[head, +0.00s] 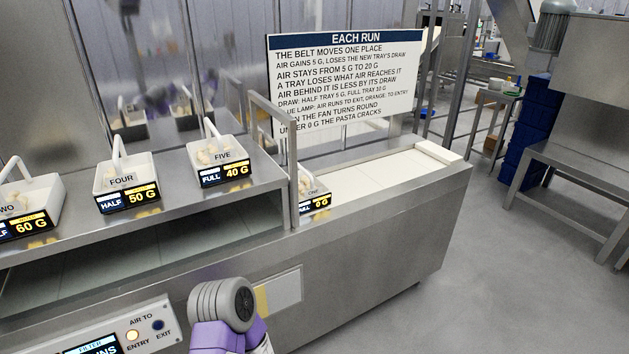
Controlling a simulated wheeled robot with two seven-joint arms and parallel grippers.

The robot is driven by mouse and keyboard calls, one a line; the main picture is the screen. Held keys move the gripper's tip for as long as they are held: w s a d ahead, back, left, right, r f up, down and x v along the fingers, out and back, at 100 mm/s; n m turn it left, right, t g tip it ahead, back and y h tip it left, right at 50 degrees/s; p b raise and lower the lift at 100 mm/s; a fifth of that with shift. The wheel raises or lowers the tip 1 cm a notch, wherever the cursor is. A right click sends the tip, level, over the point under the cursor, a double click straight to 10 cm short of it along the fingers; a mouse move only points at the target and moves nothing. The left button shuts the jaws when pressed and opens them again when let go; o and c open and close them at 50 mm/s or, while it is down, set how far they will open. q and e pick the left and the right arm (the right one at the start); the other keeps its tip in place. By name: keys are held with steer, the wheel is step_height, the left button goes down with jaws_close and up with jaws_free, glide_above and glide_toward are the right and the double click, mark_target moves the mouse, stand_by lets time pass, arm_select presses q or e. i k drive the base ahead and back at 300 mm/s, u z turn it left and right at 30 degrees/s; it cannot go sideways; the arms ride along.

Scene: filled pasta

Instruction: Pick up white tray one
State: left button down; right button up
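White tray one (316,187) stands on the belt just past the metal frame at the end of the raised steel housing. Its label (320,202) reads 0 G, with the start of the label cut off. The frame's post hides the tray's left part, and little of its contents shows. A purple and grey part of my arm shows at the bottom centre, well below and left of the tray. Neither of my grippers is in view.
Trays five (216,168), four (124,184) and two (52,190) stand left, with upright handles. The metal frame (294,160) stands beside tray one. The pale belt (375,180) right of tray one is clear. A sign (345,80) stands behind. The ENTRY lamp (132,335) glows.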

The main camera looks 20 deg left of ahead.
mark_target(313, 195)
steer(key=u, duration=0.55)
steer(key=i, duration=0.95)
steer(key=u, duration=0.9)
